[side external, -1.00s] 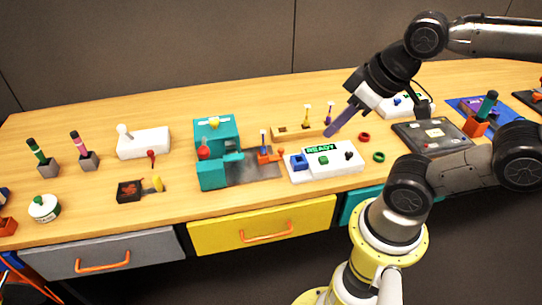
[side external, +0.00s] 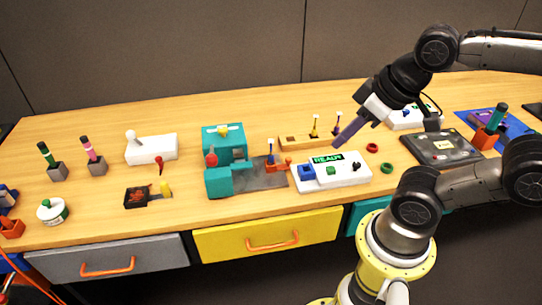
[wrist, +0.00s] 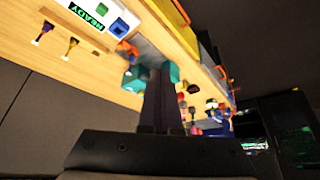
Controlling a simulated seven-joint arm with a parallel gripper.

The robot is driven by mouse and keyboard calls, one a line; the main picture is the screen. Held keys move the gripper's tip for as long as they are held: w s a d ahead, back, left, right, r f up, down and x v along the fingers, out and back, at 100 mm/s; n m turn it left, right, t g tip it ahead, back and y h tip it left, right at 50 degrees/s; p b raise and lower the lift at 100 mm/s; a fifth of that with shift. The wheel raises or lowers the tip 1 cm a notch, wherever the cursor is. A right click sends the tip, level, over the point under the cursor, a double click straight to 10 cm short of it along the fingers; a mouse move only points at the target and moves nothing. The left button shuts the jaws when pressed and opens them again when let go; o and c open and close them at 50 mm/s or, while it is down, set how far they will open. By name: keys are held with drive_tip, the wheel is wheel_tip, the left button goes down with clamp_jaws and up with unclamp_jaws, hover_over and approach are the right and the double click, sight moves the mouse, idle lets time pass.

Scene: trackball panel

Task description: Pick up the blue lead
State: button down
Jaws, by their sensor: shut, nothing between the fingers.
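My gripper (side external: 338,143) hangs tilted, pointing down-left, above the back of the white READY panel (side external: 358,177). It is right of the blue piece and apart from it. In the wrist view my gripper's fingers (wrist: 160,75) are together with nothing held, and they hide part of the bench behind them.
A wooden rack (side external: 295,142) with a yellow-topped and a purple-topped peg stands behind the panel. The panel carries a blue block (side external: 307,172) and a green block (side external: 331,170). Red and green rings (side external: 387,167) lie to its right. A dark plate (side external: 440,148) lies further right. The bench behind the rack is bare.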

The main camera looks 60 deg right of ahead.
drive_tip(key=c, duration=1.6)
unclamp_jaws()
drive_tip(key=c, duration=0.7)
unclamp_jaws()
